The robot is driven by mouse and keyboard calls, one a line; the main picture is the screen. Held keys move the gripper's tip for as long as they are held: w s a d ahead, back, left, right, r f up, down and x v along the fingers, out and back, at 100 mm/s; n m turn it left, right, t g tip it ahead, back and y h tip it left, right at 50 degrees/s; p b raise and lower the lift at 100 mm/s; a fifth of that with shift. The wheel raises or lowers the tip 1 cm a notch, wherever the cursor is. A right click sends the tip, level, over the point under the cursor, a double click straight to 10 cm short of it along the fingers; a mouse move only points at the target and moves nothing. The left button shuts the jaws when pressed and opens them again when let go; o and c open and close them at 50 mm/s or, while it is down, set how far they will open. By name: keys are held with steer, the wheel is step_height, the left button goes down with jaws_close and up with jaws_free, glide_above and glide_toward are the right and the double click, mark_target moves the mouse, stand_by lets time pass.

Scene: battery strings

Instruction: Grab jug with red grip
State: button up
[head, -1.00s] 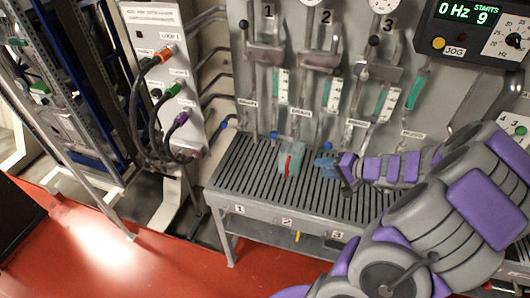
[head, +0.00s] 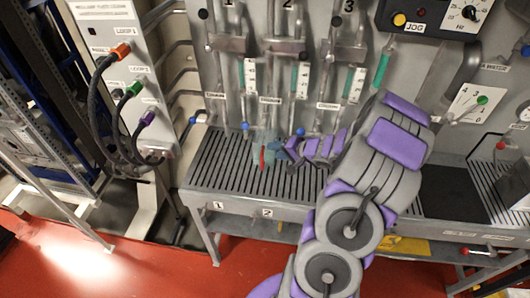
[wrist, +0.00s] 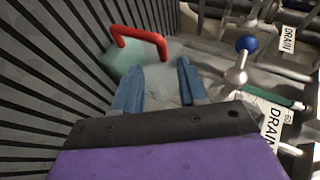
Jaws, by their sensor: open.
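The jug (head: 264,150) is a pale, see-through vessel with a red grip (head: 262,157). It stands on the slatted grey bench top in the head view. In the wrist view the red grip (wrist: 140,38) arches just beyond my fingertips, and the clear jug body (wrist: 126,62) is blurred below it. My gripper (head: 283,150) is right beside the jug on its right side. In the wrist view its two blue fingers (wrist: 158,78) are apart, with the red grip ahead of them and not clearly between them. Whether a finger touches the jug I cannot tell.
The slatted bench (head: 225,180) has free room left of the jug. Behind it, a grey panel carries pipes, gauges and blue-knobbed valves (wrist: 246,43) close to my gripper. A cabinet with coloured cable plugs (head: 121,51) stands at the left.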

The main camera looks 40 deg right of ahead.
steer(key=b+x, duration=0.1)
steer(key=x, duration=0.4)
steer(key=shift+w+a, duration=0.1)
steer(key=shift+w, duration=0.1)
jaws_close()
stand_by(1.3)
